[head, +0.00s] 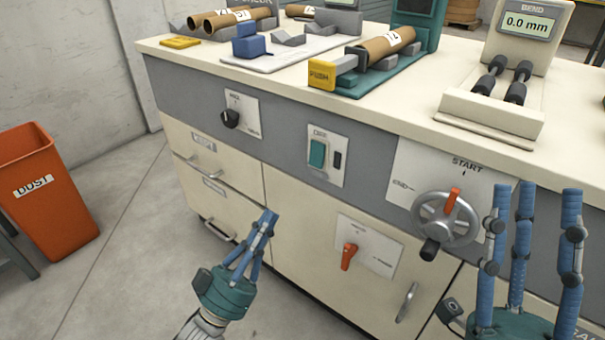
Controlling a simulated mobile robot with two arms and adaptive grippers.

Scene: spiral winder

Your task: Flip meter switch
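No switch has a clearly readable meter label. A green rocker switch (317,153) sits on a white plate lettered like "CURE" in the grey band. An orange turn handle (349,256) sits on a white plate (380,253) below it, pointing down; its small lettering is unclear. A black knob (230,118) is on a plate further left. My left gripper (268,216) is in front of the cabinet, left of the orange handle, its fingertips drawn together, with nothing seen in it. My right gripper (540,192) is open, fingers upright, right of the handwheel.
A handwheel (445,218) marked START and END protrudes from the front. A bend meter (527,24) reading 0.0 mm, cardboard tubes (387,44) and fixtures stand on the worktop (440,78). An orange dust bin (45,190) stands left. Floor between bin and cabinet is clear.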

